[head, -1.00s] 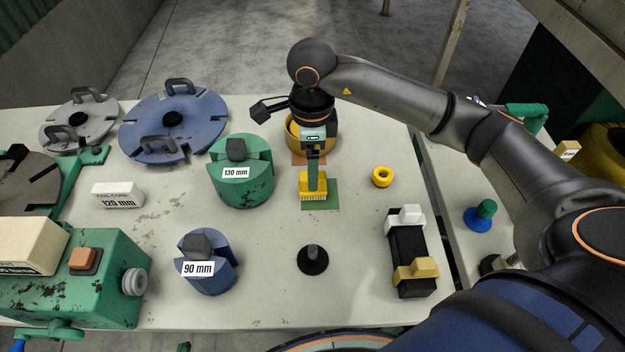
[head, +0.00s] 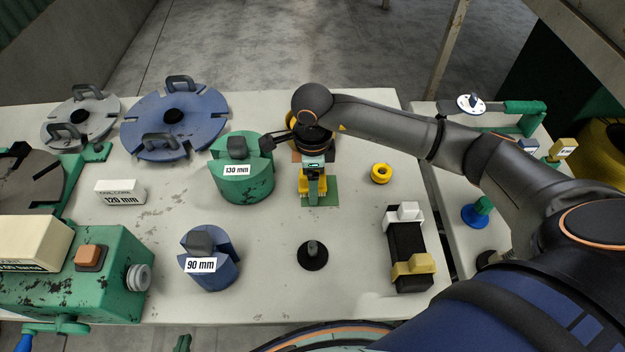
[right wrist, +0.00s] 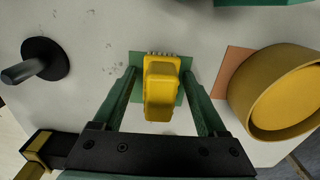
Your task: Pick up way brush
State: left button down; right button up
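The way brush is yellow with pale bristles along one edge. In the head view the brush (head: 304,186) lies on a green square (head: 329,194), partly hidden by my right gripper (head: 314,190). In the right wrist view the brush (right wrist: 161,95) sits between the two green fingers of my right gripper (right wrist: 159,76). The fingers are apart, with a visible gap on each side of the brush. A small green tip at the bottom edge of the head view looks like part of my left gripper (head: 183,344); the rest is out of frame.
A yellow round container (right wrist: 278,90) stands close beside the right finger on an orange square. A green 130 mm core (head: 243,178) is left of the brush. A yellow ring (head: 381,173) lies to its right. A black post (head: 312,255) stands in front, with clear table between.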

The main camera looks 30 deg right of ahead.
grip_shut()
dwell(0.4)
jog(key=shift+r, duration=0.15)
jog(key=shift+r, duration=0.5)
jog(key=s+a+r+b, duration=0.1)
jog(key=a+r+b, duration=0.2)
jog(key=a+r, duration=0.8)
jog(key=a, duration=0.3)
jog(key=shift+r, duration=0.4)
jog(key=shift+c, duration=2.1)
grip_release()
jog(key=c, duration=0.6)
